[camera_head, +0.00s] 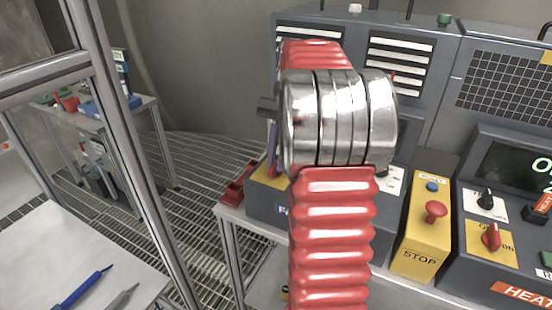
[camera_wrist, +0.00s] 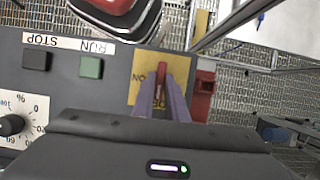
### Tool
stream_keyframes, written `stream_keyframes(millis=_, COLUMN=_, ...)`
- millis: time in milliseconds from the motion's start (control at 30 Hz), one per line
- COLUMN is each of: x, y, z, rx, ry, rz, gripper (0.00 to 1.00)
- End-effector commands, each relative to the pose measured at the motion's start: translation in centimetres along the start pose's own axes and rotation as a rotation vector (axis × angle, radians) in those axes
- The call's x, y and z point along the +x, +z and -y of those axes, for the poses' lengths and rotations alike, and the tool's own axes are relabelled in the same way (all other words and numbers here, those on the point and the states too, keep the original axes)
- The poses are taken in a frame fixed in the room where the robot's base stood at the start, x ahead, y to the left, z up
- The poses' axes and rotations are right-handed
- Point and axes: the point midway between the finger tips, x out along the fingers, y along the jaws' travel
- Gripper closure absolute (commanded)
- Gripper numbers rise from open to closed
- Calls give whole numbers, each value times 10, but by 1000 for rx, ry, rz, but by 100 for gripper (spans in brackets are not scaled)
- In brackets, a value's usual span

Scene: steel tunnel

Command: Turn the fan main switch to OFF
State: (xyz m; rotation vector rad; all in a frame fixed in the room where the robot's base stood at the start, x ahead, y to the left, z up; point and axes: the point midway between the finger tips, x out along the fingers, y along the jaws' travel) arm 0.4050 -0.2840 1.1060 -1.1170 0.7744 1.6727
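The switch, a red handle (camera_wrist: 160,82) on a yellow plate (camera_wrist: 140,70), is in the middle of the wrist view, where the plate's "ON" lettering appears upside down. My gripper (camera_wrist: 162,92) has its two purple fingers on either side of the red handle, over the plate. I cannot tell whether the fingers press on the handle. A purple finger (camera_head: 272,146) shows beside the arm there.
A similar red switch (camera_head: 491,237) sits on the "HEAT" panel to the right. A yellow STOP box (camera_head: 415,240) with a red button stands between the panels. STOP and RUN buttons (camera_wrist: 90,67) lie near the fan switch. A metal post (camera_head: 130,150) stands at left.

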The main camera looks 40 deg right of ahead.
Motion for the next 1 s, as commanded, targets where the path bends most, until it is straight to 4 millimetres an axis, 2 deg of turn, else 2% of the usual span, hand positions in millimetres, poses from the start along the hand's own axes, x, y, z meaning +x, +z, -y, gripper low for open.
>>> stream_keyframes(millis=233, x=0, y=0, z=0, rx=1, ry=0, rz=0, gripper=70)
stream_keyframes(millis=567, x=-2, y=0, z=0, rx=1, ry=-1, rz=0, gripper=70)
stream_keyframes(millis=767, x=-18, y=-1, z=1, rx=1, ry=-2, rz=-2, gripper=70)
stream_keyframes(millis=1000, x=-48, y=-1, z=1, rx=1, ry=-2, rz=-2, gripper=70)
